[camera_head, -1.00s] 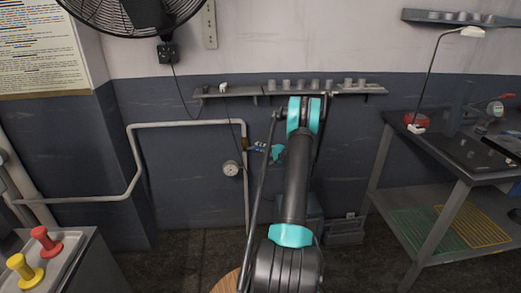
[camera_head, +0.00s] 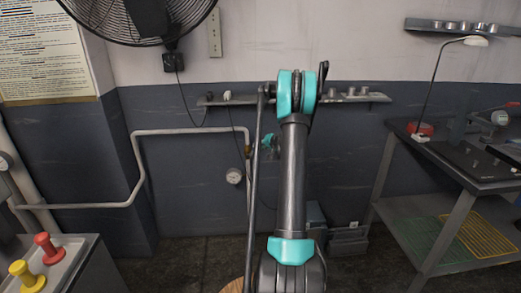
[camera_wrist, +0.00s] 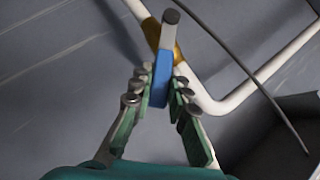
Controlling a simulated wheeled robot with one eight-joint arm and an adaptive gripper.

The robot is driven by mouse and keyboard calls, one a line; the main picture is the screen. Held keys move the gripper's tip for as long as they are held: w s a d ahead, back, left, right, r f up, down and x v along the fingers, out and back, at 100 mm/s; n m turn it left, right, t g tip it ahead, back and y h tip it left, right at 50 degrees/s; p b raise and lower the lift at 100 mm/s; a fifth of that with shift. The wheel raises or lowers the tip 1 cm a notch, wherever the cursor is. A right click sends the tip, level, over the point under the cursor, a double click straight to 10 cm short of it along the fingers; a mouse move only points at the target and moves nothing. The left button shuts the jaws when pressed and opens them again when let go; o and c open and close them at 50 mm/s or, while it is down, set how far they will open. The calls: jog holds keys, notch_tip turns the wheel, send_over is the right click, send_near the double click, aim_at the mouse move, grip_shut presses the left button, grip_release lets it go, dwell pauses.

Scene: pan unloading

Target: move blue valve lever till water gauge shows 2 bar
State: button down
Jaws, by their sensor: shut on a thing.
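The blue valve lever (camera_wrist: 162,76) lies between the fingers of my gripper (camera_wrist: 160,92) in the wrist view, and the gripper is shut on it. The lever sits by a brass-coloured valve body (camera_wrist: 153,35) on a white pipe. In the head view, the brass valve (camera_head: 248,151) is on the vertical pipe, with part of my teal gripper (camera_head: 270,143) just right of it. My arm hides much of the gripper there, and the lever is not clear. The round water gauge (camera_head: 234,176) is below and left of the valve; its needle is too small to read.
A white pipe (camera_head: 190,131) runs along the wall. A shelf (camera_head: 375,98) with small metal items is above the valve. A workbench (camera_head: 460,165) stands at right, and a console with red and yellow knobs (camera_head: 42,248) at lower left.

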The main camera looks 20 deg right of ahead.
jog(key=shift+a+r, duration=0.15)
jog(key=shift+a, duration=0.05)
dwell(0.4)
jog(key=c, duration=1.4)
grip_release()
jog(key=shift+c, duration=0.2)
jog(key=v, duration=1.2)
jog(key=shift+w+a+r, duration=0.1)
jog(key=shift+a+r, duration=0.05)
